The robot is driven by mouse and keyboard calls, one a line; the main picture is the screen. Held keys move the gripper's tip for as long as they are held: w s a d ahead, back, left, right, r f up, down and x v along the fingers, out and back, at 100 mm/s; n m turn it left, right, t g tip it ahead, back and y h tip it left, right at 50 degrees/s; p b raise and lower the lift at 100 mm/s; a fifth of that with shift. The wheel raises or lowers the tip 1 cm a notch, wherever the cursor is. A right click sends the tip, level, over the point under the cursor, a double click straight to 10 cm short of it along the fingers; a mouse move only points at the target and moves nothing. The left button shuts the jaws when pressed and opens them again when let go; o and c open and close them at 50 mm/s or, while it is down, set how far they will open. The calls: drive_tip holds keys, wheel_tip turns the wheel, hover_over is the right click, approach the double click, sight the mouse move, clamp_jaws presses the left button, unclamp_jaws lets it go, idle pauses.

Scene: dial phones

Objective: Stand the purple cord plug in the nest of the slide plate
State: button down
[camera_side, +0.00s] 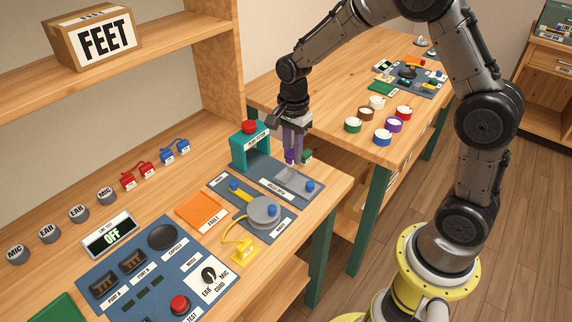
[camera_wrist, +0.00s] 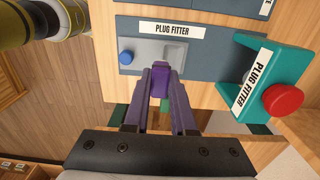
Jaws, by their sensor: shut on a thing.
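My gripper (camera_side: 293,160) is shut on the purple cord plug, pointing down. In the wrist view the purple plug (camera_wrist: 160,80) sits between the fingertips of my gripper (camera_wrist: 160,92). The grey slide plate (camera_side: 289,177) with a blue knob (camera_side: 309,184) lies on the blue-grey plug fitter base. In the wrist view the slide plate (camera_wrist: 148,47) is just beyond the plug, with its blue knob (camera_wrist: 126,57) to the left. The plug appears to be above the plate's near edge; its height is unclear. I cannot make out the nest clearly.
The teal plug fitter stand (camera_side: 244,150) with a red button (camera_side: 249,126) rises close to my gripper, at right in the wrist view (camera_wrist: 268,75). The bench edge is close to my gripper.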

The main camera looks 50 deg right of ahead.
sight(286, 176)
drive_tip(key=shift+w+f, duration=1)
drive_tip(key=shift+f, duration=1.85)
drive_tip(key=shift+f, duration=0.2)
drive_tip(key=c, duration=0.7)
unclamp_jaws()
drive_tip(key=shift+c, duration=0.2)
